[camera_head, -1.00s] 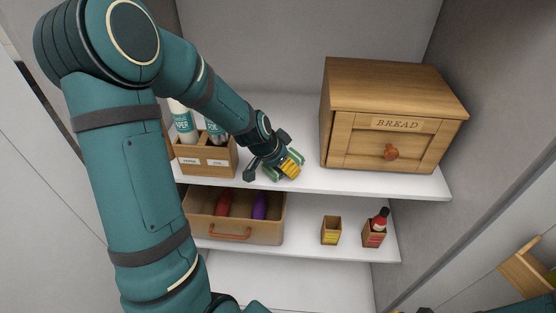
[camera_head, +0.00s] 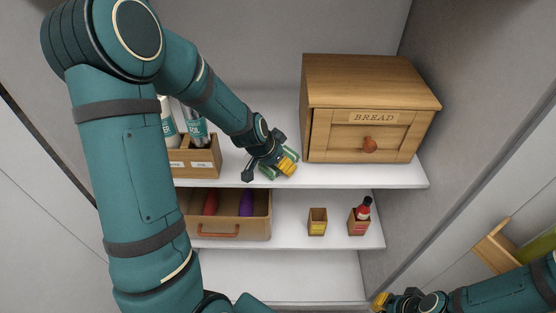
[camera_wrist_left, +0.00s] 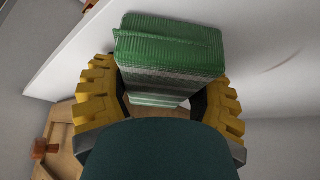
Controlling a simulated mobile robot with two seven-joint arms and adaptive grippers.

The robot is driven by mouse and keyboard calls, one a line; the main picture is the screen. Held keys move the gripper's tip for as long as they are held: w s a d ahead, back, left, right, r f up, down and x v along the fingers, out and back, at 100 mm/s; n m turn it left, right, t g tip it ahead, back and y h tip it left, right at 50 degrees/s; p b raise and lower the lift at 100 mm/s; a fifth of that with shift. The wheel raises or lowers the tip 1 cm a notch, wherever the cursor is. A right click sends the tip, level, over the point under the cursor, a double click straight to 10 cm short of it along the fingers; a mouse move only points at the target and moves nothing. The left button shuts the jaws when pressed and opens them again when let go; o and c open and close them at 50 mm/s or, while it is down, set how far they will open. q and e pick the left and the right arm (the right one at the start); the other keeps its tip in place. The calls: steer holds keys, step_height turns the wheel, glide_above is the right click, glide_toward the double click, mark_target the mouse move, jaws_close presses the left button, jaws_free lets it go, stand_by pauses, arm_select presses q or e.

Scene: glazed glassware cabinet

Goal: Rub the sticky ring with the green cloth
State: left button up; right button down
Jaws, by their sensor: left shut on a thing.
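My left gripper (camera_head: 287,163) is over the upper white shelf, just left of the bread box. It is shut on the green cloth (camera_wrist_left: 170,45), a folded, ribbed green pad with pale stripes, held between the yellow fingers in the left wrist view. In the head view, a little of the cloth shows beside the fingers. A faint thin curved mark (camera_wrist_left: 285,61) lies on the white surface right of the cloth in the wrist view; I cannot tell if it is the sticky ring. My right gripper (camera_head: 381,301) is at the bottom right, its fingers too small to judge.
The wooden bread box (camera_head: 370,90) with a round knob stands close right of the left gripper. A wooden holder (camera_head: 203,168) with bottles stands to the left. Below are an open drawer (camera_head: 230,231), a small wooden box (camera_head: 317,222) and a boxed red bottle (camera_head: 360,217).

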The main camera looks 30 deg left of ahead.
arm_select(q)
steer(key=shift+r+p, duration=2.05)
steer(key=shift+r, duration=0.85)
steer(key=shift+r+p, duration=1.05)
steer(key=shift+r, duration=0.5)
steer(key=shift+f, duration=0.1)
